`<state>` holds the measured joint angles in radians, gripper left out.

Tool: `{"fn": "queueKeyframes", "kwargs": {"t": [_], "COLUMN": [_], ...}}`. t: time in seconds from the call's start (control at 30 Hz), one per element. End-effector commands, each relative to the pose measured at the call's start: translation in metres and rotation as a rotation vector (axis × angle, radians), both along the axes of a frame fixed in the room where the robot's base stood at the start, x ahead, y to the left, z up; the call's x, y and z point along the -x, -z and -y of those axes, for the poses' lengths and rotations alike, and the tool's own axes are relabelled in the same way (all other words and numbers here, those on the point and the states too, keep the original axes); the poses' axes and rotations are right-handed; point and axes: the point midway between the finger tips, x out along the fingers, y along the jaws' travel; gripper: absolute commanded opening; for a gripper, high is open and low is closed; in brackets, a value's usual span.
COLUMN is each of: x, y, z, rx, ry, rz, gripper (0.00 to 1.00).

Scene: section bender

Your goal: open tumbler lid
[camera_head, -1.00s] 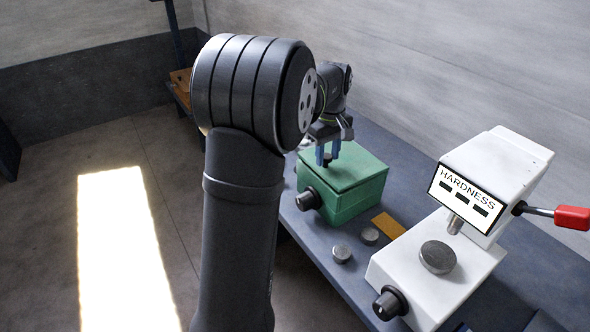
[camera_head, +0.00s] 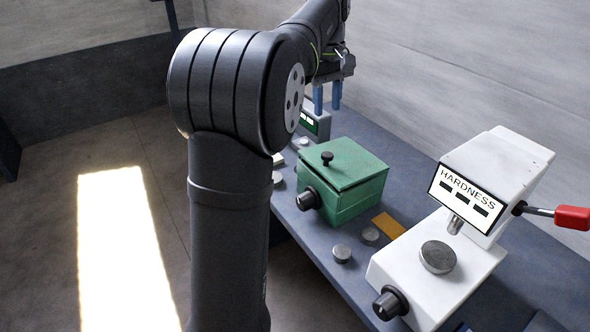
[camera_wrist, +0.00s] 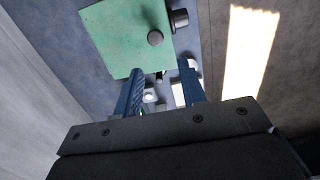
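The tumbler is a green box (camera_head: 361,198) on the bench, with a black dial (camera_head: 308,199) on its front side. Its flat green lid (camera_head: 355,160) lies on top and looks closed. A small dark lid knob (camera_head: 327,157) stands on the lid. My gripper (camera_head: 327,110) is above and behind the box in the head view, clear of the knob, with its blue fingers apart and nothing between them. In the wrist view my gripper (camera_wrist: 161,72) is open too, and the lid (camera_wrist: 115,40) with its round knob (camera_wrist: 155,38) shows beyond the fingertips.
A white hardness tester (camera_head: 470,200) with a red-handled lever (camera_head: 572,217) stands to the right. Metal discs (camera_head: 341,253) and an ochre plate (camera_head: 388,225) lie between it and the box. A small device with a green display (camera_head: 310,123) stands behind the box.

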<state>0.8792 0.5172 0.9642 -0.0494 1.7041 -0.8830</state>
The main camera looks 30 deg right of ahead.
Motion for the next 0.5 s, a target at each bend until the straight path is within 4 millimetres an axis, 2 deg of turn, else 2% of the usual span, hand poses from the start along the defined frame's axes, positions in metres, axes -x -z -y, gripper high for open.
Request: {"fn": "queueKeyframes", "kwargs": {"t": [0.1, 0.5], "x": [-0.004, -0.009], "y": [0.025, 0.098], "z": [-0.009, -0.042], "rx": [0.003, 0.06], "ry": [-0.004, -0.037], "rz": [-0.077, -0.347], "gripper": [0.37, 0.37]}}
